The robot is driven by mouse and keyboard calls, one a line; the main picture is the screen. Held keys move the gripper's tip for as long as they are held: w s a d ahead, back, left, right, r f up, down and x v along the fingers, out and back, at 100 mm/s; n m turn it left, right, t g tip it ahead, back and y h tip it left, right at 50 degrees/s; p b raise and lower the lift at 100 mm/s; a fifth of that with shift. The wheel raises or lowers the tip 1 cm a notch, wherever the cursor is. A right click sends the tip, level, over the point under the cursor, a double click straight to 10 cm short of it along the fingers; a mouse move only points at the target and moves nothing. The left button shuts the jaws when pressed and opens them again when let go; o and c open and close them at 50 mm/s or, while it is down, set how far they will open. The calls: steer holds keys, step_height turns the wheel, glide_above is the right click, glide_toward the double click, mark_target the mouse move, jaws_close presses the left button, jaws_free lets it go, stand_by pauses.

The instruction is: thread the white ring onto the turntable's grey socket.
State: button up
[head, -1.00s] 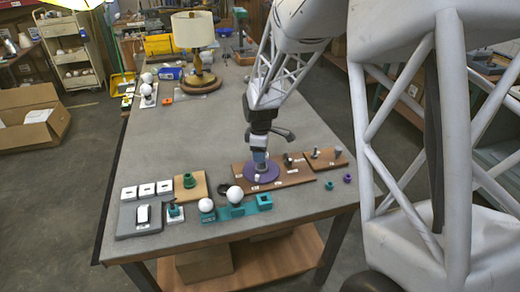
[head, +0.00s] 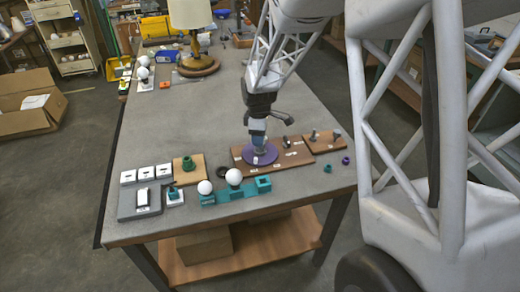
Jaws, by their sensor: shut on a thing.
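The turntable (head: 266,156) is a purple disc on a brown board at the right front of the bench in the head view. A small white piece (head: 255,160) shows at its near side; I cannot tell what it is. My gripper (head: 258,141) points straight down over the disc. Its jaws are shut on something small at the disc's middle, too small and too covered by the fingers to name. I cannot make out the white ring or the grey socket clearly. I cannot tell whether the held thing touches the turntable.
A brown board (head: 326,144) with upright pegs stands right of the turntable. A teal holder (head: 220,195) with white balls is in front. A grey tray (head: 128,204) and white blocks are at the left. A lamp (head: 192,45) stands farther back. The bench's middle is clear.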

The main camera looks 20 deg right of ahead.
steer(key=shift+f, duration=1.15)
steer(key=shift+f, duration=0.65)
stand_by(1.3)
steer(key=o, duration=0.3)
steer(key=c, duration=0.5)
steer(key=shift+f, duration=0.2)
stand_by(0.3)
